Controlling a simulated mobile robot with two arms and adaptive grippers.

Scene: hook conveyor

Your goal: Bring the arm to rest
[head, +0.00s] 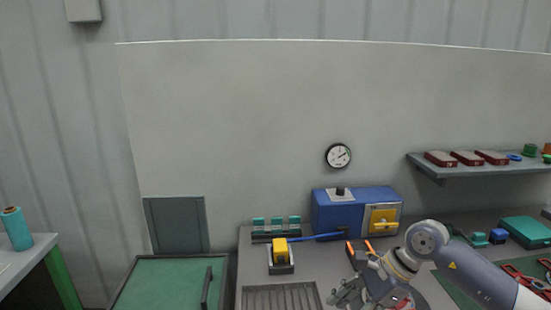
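My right arm comes in from the lower right, and its gripper (345,296) is low in the picture over the front of the grey workbench (262,273). The fingers are small and partly cut off by the bottom edge, so I cannot tell whether they are open or shut. I see nothing clearly held in them. My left arm and gripper are not in view.
A blue machine (335,220) with a yellow-framed door (383,218) stands behind the gripper. A shelf (480,168) with red boxes hangs upper right.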

